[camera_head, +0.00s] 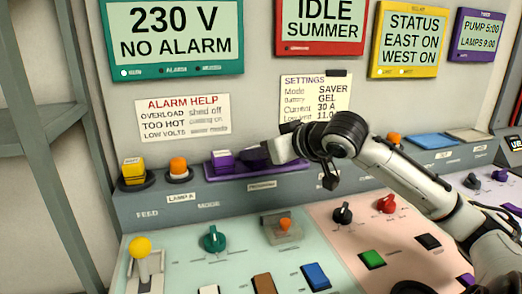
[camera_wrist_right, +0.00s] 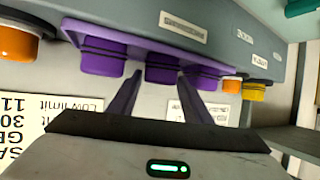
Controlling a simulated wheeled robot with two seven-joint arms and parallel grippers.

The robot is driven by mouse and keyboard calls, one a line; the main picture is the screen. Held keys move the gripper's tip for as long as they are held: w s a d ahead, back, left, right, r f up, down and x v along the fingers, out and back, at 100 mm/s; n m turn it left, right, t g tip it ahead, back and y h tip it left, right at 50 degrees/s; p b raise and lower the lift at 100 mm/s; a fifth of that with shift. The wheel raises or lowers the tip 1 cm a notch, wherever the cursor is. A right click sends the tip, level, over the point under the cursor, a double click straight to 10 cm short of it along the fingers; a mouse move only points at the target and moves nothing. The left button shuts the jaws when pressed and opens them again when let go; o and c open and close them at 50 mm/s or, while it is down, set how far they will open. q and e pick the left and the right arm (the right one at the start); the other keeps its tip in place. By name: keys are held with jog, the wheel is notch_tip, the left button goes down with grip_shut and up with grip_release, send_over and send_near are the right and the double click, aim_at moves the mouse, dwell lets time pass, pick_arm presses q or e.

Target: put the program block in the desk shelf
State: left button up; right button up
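A purple tray (camera_head: 212,176) labelled as program sits on the ledge of the console. In the wrist view the tray (camera_wrist_right: 128,41) holds purple blocks: one at the left (camera_wrist_right: 103,60), one in the middle (camera_wrist_right: 162,70), one at the right, partly hidden by a finger. In the head view a purple block (camera_head: 222,159) shows at the tray's left end. My right gripper (camera_head: 253,155) reaches the tray; in the wrist view its fingers (camera_wrist_right: 160,75) are apart, one on each side of the middle block. Contact is unclear. My left gripper and the desk shelf are not visible.
A yellow block (camera_head: 133,168) and an orange button (camera_head: 178,167) stand left of the tray. Another orange button (camera_head: 393,138) is to its right. The sloped desk in front has a yellow-topped lever (camera_head: 141,247) and several knobs. Signs hang on the wall behind.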

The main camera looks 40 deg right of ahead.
jog(key=shift+r, duration=0.15)
pick_arm(q)
jog(key=p, duration=0.1)
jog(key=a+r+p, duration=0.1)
jog(key=p, duration=0.1)
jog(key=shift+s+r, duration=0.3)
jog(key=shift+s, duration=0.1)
pick_arm(e)
jog(key=v, duration=1.2)
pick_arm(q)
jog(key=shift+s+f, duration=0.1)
